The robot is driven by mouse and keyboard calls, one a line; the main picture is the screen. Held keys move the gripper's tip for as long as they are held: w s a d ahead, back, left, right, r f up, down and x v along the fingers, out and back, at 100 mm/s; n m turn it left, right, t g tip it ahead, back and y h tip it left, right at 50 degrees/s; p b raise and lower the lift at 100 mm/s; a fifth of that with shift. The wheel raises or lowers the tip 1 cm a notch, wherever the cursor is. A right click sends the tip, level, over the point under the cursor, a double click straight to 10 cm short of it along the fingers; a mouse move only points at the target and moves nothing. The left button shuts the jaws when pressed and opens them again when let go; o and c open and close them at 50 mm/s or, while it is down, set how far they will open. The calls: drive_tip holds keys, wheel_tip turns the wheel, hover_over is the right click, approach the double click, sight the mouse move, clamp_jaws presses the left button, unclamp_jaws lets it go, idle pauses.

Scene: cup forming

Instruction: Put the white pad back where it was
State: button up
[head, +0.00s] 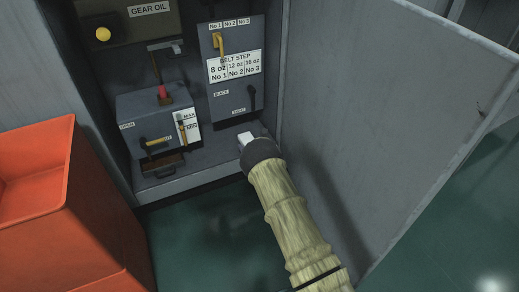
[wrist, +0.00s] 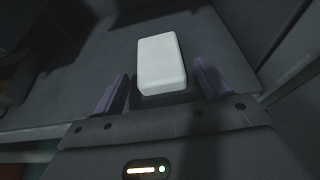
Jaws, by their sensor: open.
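The white pad (wrist: 161,62) is a small block with rounded edges. In the wrist view it lies on the grey cabinet floor (wrist: 215,45), between and just ahead of the two fingers of my gripper (wrist: 162,88). The fingers are apart, with a gap on each side of the pad. In the head view a white piece of the pad (head: 246,138) shows just past my gripper (head: 256,146), which hides the rest. The gripper reaches into the right front part of the cabinet floor.
The open grey cabinet door (head: 390,120) stands close on the right of my arm. Inside are a grey box (head: 150,112) with levers, an open small drawer (head: 165,168) and a panel labelled BELT STEP (head: 236,66). An orange bin (head: 40,215) stands at the left.

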drive_tip(key=p+v, duration=0.5)
drive_tip(key=v, duration=0.5)
drive_tip(key=shift+r, duration=0.15)
